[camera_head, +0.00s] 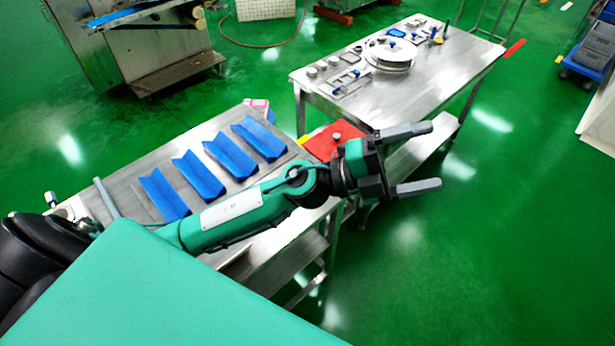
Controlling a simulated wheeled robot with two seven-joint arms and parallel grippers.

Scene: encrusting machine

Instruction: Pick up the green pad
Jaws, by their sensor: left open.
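I cannot make out a green pad in the head view; a flat red pad (322,146) lies at the right end of the near metal table, partly behind my left wrist. A small round object rests on the red pad. My left gripper (434,157) is open and empty, its two grey fingers spread and pointing right over the green floor. It is beyond the right end of the near table, to the right of the red pad. My left forearm hides part of the near table. My right gripper is out of view.
Several blue angled troughs (230,157) lie in a row on the near metal table (127,187). A second metal table (440,75) behind holds a round white stacked part (390,57) and small parts. A steel machine (150,45) stands at back left.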

